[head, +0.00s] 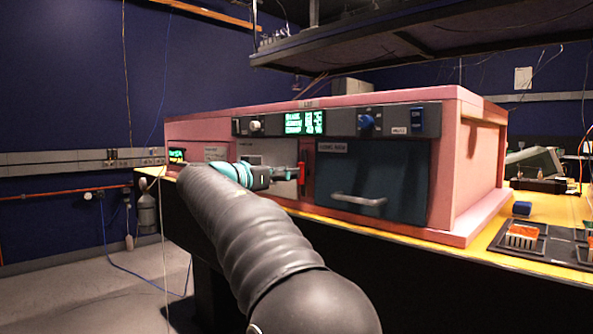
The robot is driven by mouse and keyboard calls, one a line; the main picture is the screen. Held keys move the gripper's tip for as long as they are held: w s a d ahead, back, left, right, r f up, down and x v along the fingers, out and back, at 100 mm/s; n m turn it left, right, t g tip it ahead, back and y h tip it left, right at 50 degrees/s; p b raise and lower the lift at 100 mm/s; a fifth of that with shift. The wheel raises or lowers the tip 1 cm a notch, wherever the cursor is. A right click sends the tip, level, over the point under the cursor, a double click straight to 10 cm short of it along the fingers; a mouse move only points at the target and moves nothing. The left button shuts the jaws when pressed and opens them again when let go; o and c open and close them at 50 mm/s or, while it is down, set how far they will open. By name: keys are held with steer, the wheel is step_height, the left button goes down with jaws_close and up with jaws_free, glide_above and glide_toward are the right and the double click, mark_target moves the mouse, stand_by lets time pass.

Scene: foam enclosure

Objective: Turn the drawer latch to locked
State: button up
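A pink foam enclosure (474,175) stands on a yellow-topped bench. On its front is a dark drawer (395,165) with a pale bar handle (358,200); the drawer front looks closed. A small red upright piece (301,180), which looks like the latch, sits just left of the drawer. My arm reaches in from the bottom of the head view. My gripper (290,173) is at the red piece, with its fingertips close to or touching it. The picture is too small to tell whether the fingers are closed on it. The latch's exact position is partly hidden by the gripper.
A control strip with a green display (304,122) and a blue knob (366,122) runs above the drawer. A dark tray (550,244) and a blue block (522,208) lie on the bench at right. A dark shelf (420,38) hangs overhead.

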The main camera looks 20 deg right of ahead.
steer(key=shift+x, duration=1.95)
jaws_close()
